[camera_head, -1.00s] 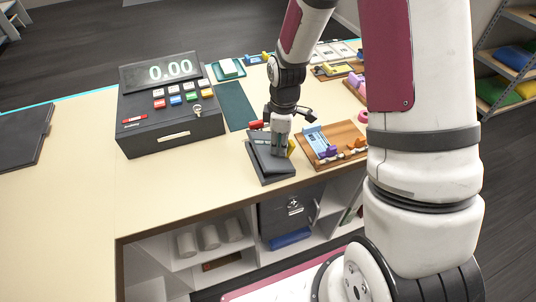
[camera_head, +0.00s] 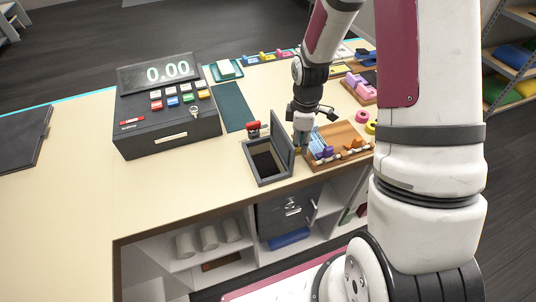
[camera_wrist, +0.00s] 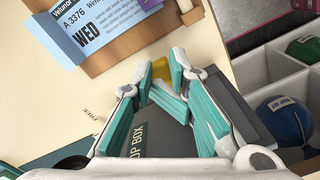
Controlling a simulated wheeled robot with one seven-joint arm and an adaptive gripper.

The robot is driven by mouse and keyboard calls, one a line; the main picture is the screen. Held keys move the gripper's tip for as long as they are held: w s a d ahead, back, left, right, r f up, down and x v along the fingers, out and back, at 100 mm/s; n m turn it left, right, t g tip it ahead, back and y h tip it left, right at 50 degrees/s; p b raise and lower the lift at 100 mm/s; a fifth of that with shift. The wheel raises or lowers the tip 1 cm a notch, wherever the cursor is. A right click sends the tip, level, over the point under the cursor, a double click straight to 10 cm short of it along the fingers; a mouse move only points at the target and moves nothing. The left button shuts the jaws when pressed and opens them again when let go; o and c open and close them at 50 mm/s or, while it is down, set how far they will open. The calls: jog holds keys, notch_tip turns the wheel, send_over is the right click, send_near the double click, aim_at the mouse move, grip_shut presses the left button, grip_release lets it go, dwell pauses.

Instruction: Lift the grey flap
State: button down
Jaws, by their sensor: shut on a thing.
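The grey flap (camera_head: 284,134) stands about upright on the right side of a grey drop box (camera_head: 272,180), whose dark opening shows on its left. My gripper (camera_head: 301,146) is at the right of the flap, low by its outer face. In the wrist view the flap (camera_wrist: 226,112) lies under my fingers, with part of the words "DROP BOX" on it. My fingers (camera_wrist: 163,76) are closed together around a small yellow piece (camera_wrist: 160,67), which looks like a tab on the flap. The exact contact is partly hidden by the fingers.
A wooden tray (camera_head: 349,136) with a blue card and small items stands close to the right of my gripper. A red stamp (camera_head: 253,127) stands behind the box. The cash register (camera_head: 168,110) is to the left. The counter's front left is clear.

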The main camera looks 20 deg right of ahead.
jog(key=shift+w+a+r+p, duration=0.15)
jog(key=shift+r+p, duration=0.65)
jog(key=shift+r, duration=1.25)
jog(key=shift+w+d+r+p, duration=0.1)
jog(key=shift+r+p, duration=0.15)
jog(key=shift+r, duration=0.6)
jog(key=shift+s+d+r+p, duration=0.15)
jog(key=shift+r+p, duration=0.15)
jog(key=shift+r, duration=0.55)
jog(key=shift+w+d+r+p, duration=0.15)
jog(key=shift+r+p, duration=0.1)
jog(key=shift+r, duration=0.6)
jog(key=shift+a, duration=0.1)
jog(key=s+a+r+m+t+b, duration=0.1)
jog(key=s+a+r+m, duration=0.2)
jog(key=r, duration=0.5)
jog(key=s+a+r+m+t+b, duration=0.1)
jog(key=s+a+r+m+t, duration=0.15)
jog(key=r, duration=0.65)
jog(key=s+a+r+m+t+b, duration=0.2)
jog(key=s+a+r+m, duration=0.2)
jog(key=s, duration=0.8)
jog(key=shift+s+r+m, duration=0.2)
jog(key=shift+s+m, duration=0.15)
jog(key=shift+m, duration=0.9)
jog(key=shift+a, duration=0.1)
